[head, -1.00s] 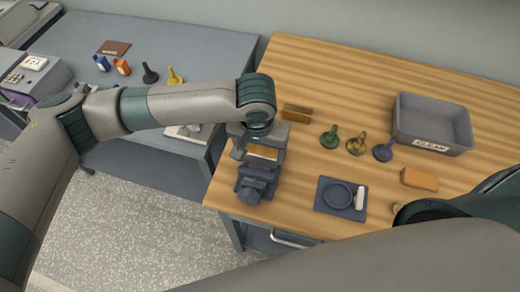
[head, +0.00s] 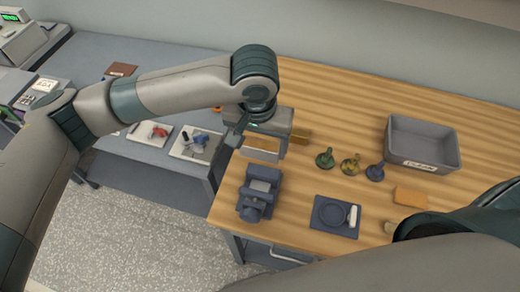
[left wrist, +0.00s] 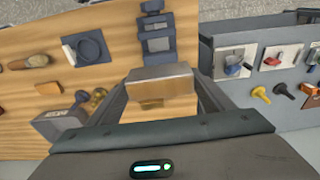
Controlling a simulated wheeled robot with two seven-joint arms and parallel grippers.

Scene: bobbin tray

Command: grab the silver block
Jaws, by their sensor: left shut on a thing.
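The silver block shows in the head view (head: 262,147) and the left wrist view (left wrist: 160,78). It has a grey upper side and a face that looks tan, perhaps from reflected wood. My left gripper (head: 262,142) is shut on it, with a finger at each end in the left wrist view (left wrist: 160,84). The block appears held above the left part of the wooden table, behind the dark blue vise (head: 259,192). The vise also shows in the left wrist view (left wrist: 156,35). My right gripper is not in view; only part of my right arm shows.
A brass block (head: 300,136) lies just right of my left gripper. Green (head: 325,158), yellow (head: 350,164) and blue (head: 375,171) bobbin-like pieces stand before a grey bin (head: 447,166). An orange block (head: 410,197) and a blue plate (head: 321,224) lie nearer. A grey bench (head: 140,178) stands left.

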